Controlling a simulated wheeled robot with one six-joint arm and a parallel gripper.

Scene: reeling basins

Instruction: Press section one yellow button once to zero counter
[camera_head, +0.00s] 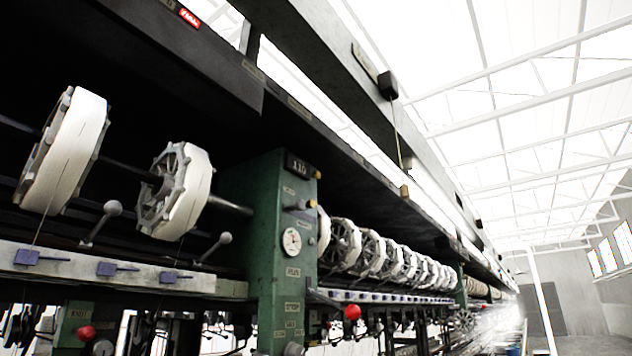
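A green post (265,255) stands left of the middle of the picture. A dark counter box (298,164) at its top carries digits that look like 110. A small yellow button (318,174) sticks out from the box's right side. I cannot tell whether it is pressed in. Below the box, a dark lever or knob with a yellowish tip (300,207) juts from the post. My gripper is not in view.
A round white dial (292,241) and small label plates are on the post. White reels (70,150) line both sides of it. Red balls (352,312) and ball-ended levers (112,208) stick out. A cord with a wooden handle (404,191) hangs at right. The right side looks open.

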